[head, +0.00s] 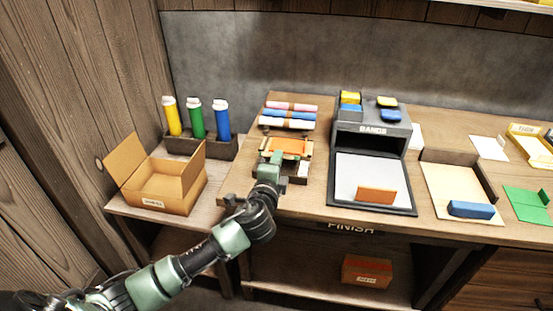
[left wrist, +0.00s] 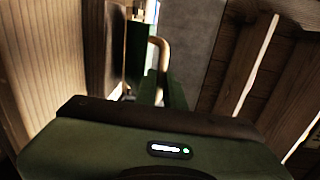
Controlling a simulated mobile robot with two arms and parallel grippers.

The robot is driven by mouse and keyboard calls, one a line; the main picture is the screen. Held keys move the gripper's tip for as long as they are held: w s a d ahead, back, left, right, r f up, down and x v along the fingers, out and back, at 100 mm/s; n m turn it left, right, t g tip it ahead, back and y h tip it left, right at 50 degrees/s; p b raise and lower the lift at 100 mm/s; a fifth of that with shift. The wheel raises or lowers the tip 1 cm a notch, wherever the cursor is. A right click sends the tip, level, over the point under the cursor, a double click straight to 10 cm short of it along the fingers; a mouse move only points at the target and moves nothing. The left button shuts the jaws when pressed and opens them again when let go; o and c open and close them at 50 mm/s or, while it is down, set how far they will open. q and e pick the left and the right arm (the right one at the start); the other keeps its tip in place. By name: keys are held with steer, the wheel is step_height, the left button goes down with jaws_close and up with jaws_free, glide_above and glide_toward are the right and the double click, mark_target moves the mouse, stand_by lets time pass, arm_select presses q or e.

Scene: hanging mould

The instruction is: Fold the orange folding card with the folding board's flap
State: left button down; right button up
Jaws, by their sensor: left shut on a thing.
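The orange folding card (head: 290,145) lies on the small folding board (head: 264,158) near the front left of the bench. The board has tan and dark parts around the orange. My left gripper (head: 275,165) is at the board's near edge, shut on what looks like its flap; the fingers hide the hold and the near part of the card. In the left wrist view my green gripper (left wrist: 160,95) fills the lower part, and a tan curved bar (left wrist: 160,48) shows close to its fingers. The flap's angle cannot be told. My right gripper is not in view.
Rolled cloths (head: 288,112) lie behind the board. An open cardboard box (head: 160,185) and a rack of coloured bottles (head: 196,143) stand at the left.

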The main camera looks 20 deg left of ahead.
arm_select(q)
steer(key=shift+a+f, duration=0.1)
steer(key=shift+f, duration=0.15)
steer(key=c, duration=1.7)
jaws_free()
steer(key=shift+c, duration=0.2)
steer(key=shift+o, duration=1.2)
steer(key=shift+w+f, duration=0.15)
steer(key=shift+w, duration=0.1)
steer(key=v, duration=0.7)
steer(key=shift+s, duration=0.25)
